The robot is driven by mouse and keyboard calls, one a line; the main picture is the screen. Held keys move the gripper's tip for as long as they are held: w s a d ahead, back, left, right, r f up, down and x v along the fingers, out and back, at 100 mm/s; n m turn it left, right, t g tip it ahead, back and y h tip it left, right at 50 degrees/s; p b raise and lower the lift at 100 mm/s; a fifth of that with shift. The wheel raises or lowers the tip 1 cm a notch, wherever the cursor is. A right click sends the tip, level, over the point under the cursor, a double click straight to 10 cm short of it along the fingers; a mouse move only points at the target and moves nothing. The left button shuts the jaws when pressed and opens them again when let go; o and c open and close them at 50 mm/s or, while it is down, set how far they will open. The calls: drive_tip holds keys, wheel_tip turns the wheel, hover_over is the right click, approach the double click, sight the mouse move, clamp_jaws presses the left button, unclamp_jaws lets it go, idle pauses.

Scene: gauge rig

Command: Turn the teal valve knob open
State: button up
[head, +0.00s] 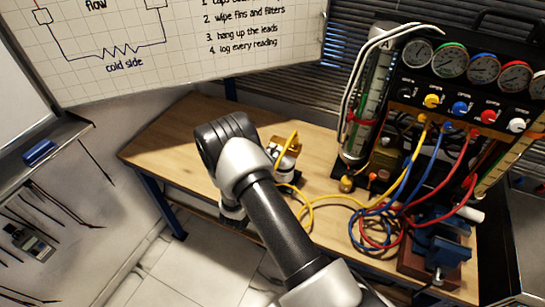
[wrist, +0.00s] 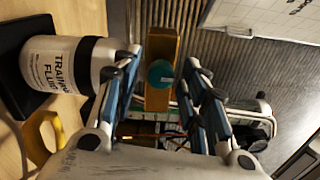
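The teal valve knob (wrist: 160,73) shows in the wrist view as a round cap on a brass-coloured block (wrist: 161,46). My gripper (wrist: 166,62) is open, with one blue-and-grey finger on each side of the knob. Gaps show between the fingers and the knob, and I cannot tell how far the fingertips are from it in depth. Nothing is held. In the head view my arm covers the place, and I cannot make out the knob or the fingertips there.
A white bottle labelled training fluid (wrist: 62,64) stands close beside the left finger in the wrist view. In the head view, yellow, blue and red hoses (head: 375,222) lie on the wooden bench (head: 172,140) below the gauge panel (head: 462,92). A blue vise (head: 440,243) is at right.

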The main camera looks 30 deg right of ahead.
drive_tip(key=shift+a, duration=0.1)
drive_tip(key=v, duration=1.2)
idle(0.4)
